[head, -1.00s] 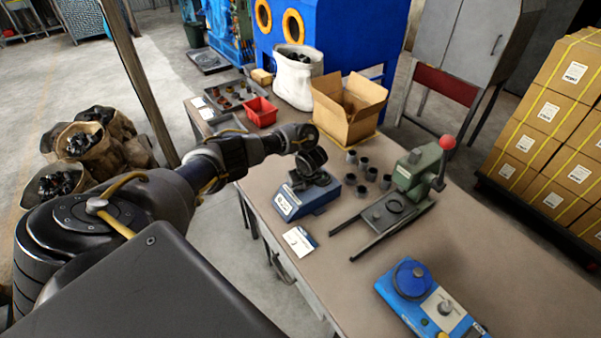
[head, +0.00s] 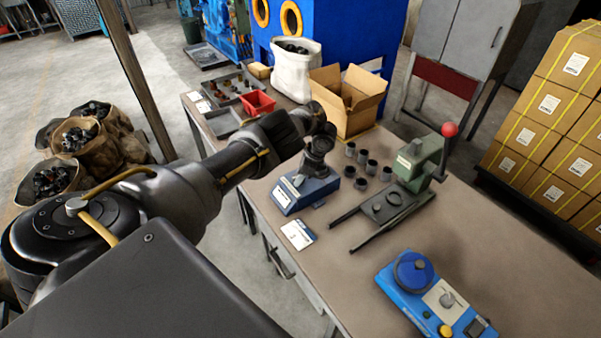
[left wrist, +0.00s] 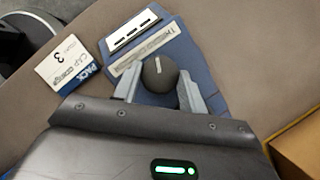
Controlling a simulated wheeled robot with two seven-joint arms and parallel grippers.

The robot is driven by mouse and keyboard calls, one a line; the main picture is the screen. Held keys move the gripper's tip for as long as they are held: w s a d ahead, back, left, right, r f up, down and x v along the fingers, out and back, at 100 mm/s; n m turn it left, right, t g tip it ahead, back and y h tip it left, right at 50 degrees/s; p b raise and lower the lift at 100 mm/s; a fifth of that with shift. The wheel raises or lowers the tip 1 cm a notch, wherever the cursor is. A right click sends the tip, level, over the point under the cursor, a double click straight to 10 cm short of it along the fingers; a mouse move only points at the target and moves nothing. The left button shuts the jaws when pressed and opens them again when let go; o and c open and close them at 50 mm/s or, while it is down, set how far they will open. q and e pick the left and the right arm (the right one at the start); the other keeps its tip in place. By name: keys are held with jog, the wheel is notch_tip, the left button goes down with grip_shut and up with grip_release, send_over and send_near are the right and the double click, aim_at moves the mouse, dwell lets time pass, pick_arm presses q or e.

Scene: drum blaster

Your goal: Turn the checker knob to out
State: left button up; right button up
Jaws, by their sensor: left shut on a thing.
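A small blue-grey box (head: 303,194) stands near the left edge of the table in the head view. It also shows in the left wrist view (left wrist: 185,52), with a pale label panel on top. A dark round knob (left wrist: 160,72) with a short light mark sits on it. My left gripper (left wrist: 160,90) is shut on this knob, one grey finger on each side. In the head view my left gripper (head: 304,174) is over the box and hides the knob. The box's lettering is only partly readable. My right gripper is not in view.
A printed card (head: 298,234) lies beside the box. Several dark cups (head: 361,184) and a green lever press (head: 418,165) stand to the right. A blue device (head: 432,295) with its own knob is at the front. An open carton (head: 346,100) stands behind.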

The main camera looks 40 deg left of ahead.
pick_arm(q)
jog(key=shift+f+n+g+b, duration=0.15)
jog(key=shift+n+g+b, duration=0.25)
jog(key=shift+n+b, duration=0.7)
jog(key=shift+a+n+g+h+b, duration=0.15)
jog(key=shift+n+g+h+b, duration=0.35)
jog(key=shift+n, duration=0.6)
jog(key=o, duration=1)
jog(key=shift+c, duration=0.2)
jog(key=shift+t, duration=0.3)
jog(key=shift+w+r, duration=0.15)
jog(key=shift+r, duration=0.25)
jog(key=v, duration=1)
jog(key=shift+w+r, duration=0.1)
